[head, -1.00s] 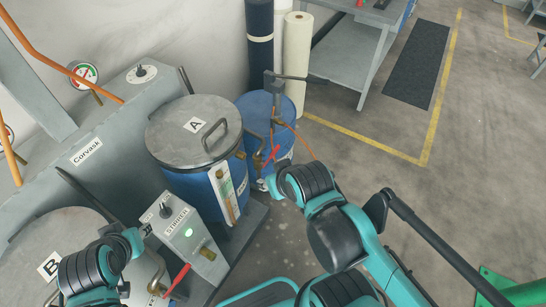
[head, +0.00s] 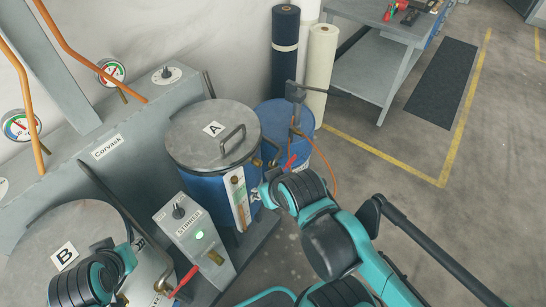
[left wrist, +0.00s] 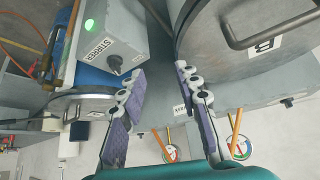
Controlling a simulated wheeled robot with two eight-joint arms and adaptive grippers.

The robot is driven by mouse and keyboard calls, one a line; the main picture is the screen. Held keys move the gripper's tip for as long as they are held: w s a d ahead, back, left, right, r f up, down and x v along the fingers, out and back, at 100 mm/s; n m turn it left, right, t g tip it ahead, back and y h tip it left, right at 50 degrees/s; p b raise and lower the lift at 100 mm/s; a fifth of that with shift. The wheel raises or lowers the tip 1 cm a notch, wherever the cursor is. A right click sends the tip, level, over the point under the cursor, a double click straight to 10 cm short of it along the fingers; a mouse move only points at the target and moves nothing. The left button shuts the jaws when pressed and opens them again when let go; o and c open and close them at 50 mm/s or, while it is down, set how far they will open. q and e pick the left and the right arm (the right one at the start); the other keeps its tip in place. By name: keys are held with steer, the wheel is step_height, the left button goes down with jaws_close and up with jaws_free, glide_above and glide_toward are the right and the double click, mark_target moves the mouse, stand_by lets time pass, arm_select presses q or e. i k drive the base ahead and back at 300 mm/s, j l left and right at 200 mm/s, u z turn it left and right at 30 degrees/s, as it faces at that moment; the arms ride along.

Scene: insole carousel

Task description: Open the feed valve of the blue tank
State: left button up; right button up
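The blue tank (head: 208,194), marked A, stands in the middle of the head view under a round grey lid (head: 192,147). A red valve handle (head: 289,162) shows at its right side, just above my right gripper (head: 268,190). That gripper is close to the tank's front right side; my own wrist hides much of the valve, and whether they touch is unclear. My left gripper (left wrist: 160,108) is open and empty, with its fingers wide apart. It is between the stirrer box (left wrist: 105,40) and the tank marked B (left wrist: 235,70).
The stirrer box (head: 192,235) has a lit green lamp and a black knob. Tank B (head: 40,235) has a red handle (head: 184,281) at its front. A blue drum (head: 262,115) and upright rolls (head: 318,75) stand behind tank A. The floor to the right is open.

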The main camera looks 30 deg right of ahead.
mark_target(293, 158)
steer(key=l+u, duration=0.15)
steer(key=u, duration=0.25)
steer(key=l+u, duration=0.2)
steer(key=u, duration=0.25)
steer(key=l+u, duration=0.2)
steer(key=u, duration=0.2)
steer(key=l+u, duration=0.2)
steer(key=u, duration=0.2)
steer(key=l+u, duration=0.15)
steer(key=u, duration=0.3)
steer(key=k+l+u, duration=0.3)
steer(key=k+l, duration=0.15)
steer(key=l, duration=0.15)
steer(key=k+l+u, duration=0.25)
steer(key=k+l, duration=0.2)
steer(key=k+l+u, duration=0.3)
steer(key=k, duration=0.25)
steer(key=k+l+u, duration=0.25)
steer(key=k, duration=0.35)
steer(key=k+l, duration=0.2)
steer(key=k, duration=0.2)
steer(key=k+l, duration=0.25)
steer(key=k, duration=0.2)
